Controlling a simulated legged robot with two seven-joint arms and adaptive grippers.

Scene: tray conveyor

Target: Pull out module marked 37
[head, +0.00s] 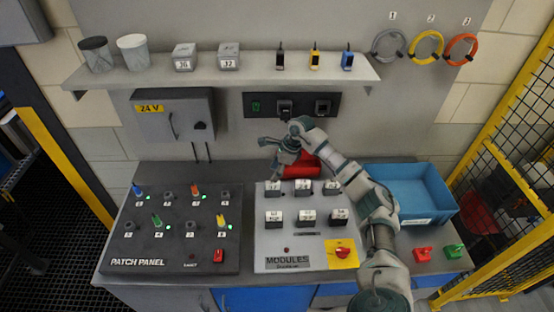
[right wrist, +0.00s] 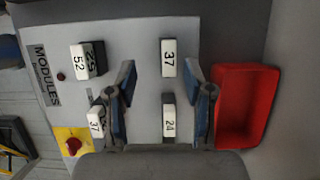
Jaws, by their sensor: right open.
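In the head view this module (head: 272,187) is too small to read. My right gripper (right wrist: 161,95) is open and empty above the panel; in the right wrist view its two blue fingers lie either side of the module marked 24 (right wrist: 168,117). In the head view this gripper (head: 284,155) hovers by the back row. A front middle module (right wrist: 97,122) also shows a 37, partly hidden by a finger. A front left module (right wrist: 84,60) carries 52 and 25. My left gripper is out of view.
A red bin (right wrist: 247,105) lies right behind the modules panel (head: 262,240). A blue bin (head: 415,170) stands to the right. The patch panel (head: 180,255) with plugs is on the left. A red knob (head: 341,252) sits at the panel's front right.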

